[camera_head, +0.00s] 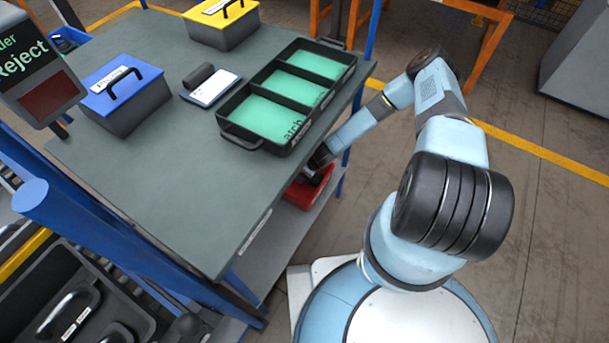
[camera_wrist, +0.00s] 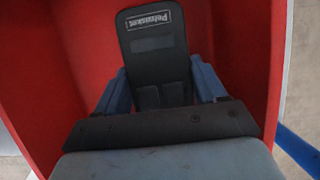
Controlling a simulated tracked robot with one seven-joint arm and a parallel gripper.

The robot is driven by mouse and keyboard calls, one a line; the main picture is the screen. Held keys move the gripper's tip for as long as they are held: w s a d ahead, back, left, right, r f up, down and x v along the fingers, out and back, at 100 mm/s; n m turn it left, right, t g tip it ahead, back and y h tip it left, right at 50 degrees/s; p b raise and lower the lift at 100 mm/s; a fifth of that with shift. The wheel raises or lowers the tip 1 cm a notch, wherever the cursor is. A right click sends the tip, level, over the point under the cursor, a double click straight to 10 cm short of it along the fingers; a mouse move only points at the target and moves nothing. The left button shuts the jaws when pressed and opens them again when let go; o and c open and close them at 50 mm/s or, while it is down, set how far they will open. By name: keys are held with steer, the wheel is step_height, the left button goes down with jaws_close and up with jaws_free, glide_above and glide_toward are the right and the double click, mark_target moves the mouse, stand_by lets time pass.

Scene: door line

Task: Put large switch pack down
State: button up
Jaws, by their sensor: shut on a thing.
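My gripper (camera_wrist: 163,84) is shut on a flat black pack with a white name label, which I take to be the large switch pack (camera_wrist: 152,35). My blue fingers sit on either side of the pack in the wrist view. Red walls of a bin (camera_wrist: 245,45) surround the pack there. Whether the pack touches the bin's floor, I cannot tell. In the head view my gripper (camera_head: 318,168) reaches down beside the table edge at the red bin (camera_head: 303,193). The table edge and my arm hide part of the bin, and the pack is not clearly visible there.
The table (camera_head: 160,175) holds a black three-compartment tray (camera_head: 283,148) with green floors, a blue-lidded box (camera_head: 140,110), a yellow-lidded box (camera_head: 230,35) and a white-topped device (camera_head: 210,90). A grey lower shelf (camera_head: 262,262) runs under the table. A reject sign (camera_head: 40,75) stands at left.

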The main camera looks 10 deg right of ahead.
steer(key=shift+f, duration=0.8)
steer(key=o, duration=1.1)
steer(key=shift+o, duration=0.2)
steer(key=v, duration=1.2)
